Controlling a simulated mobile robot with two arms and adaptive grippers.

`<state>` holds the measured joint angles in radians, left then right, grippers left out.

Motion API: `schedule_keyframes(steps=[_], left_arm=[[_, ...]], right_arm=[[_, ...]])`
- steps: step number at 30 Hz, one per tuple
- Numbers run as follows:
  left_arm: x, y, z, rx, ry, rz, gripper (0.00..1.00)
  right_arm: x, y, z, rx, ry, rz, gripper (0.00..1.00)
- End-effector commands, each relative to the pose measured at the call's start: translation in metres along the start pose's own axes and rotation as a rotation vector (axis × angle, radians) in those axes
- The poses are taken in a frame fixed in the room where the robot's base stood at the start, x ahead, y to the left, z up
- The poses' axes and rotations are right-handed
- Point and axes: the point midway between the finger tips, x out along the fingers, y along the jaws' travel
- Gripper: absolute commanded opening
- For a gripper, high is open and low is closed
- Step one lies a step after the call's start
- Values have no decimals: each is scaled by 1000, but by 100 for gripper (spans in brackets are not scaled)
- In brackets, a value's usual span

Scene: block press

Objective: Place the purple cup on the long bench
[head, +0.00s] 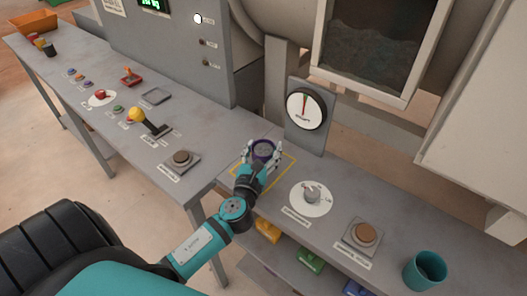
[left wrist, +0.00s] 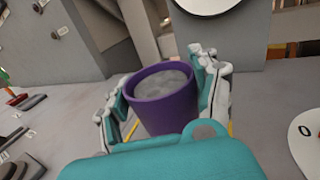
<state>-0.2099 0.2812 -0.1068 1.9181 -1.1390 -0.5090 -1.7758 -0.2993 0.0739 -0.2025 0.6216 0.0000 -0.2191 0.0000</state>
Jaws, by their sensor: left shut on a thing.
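The purple cup (head: 264,151) is upright between the fingers of my left gripper (head: 261,155), with grey material inside. In the left wrist view the cup (left wrist: 165,108) shows large, with a finger on each side. My left gripper is shut on it. The cup is at a yellow outlined square (head: 289,169) on the right-hand grey bench (head: 335,200); I cannot tell whether its base touches the surface. Another grey bench (head: 205,150) runs to the upper left. My right gripper is not in view.
A gauge (head: 306,108) stands just behind the cup. A white dial (head: 311,197), a round button (head: 365,233) and a teal cup (head: 425,270) are to the right. The left bench carries a yellow-knobbed lever (head: 140,118), a button (head: 181,158) and several small controls.

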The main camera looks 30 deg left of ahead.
Motion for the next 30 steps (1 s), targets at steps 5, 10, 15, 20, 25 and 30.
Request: schedule_keyframes(steps=[5,10,15,20,25,30], left_arm=[[0,0,-1,0,-1,0,36],[0,0,-4,1,-1,0,36],[0,0,-4,1,-1,0,78],[0,0,-4,1,-1,0,87],[0,0,-3,1,-1,0,87],[-11,0,-4,1,2,-1,87]], right_arm=[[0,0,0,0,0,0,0],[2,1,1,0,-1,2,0],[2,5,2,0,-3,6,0],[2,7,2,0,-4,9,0],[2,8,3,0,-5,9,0],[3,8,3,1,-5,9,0]])
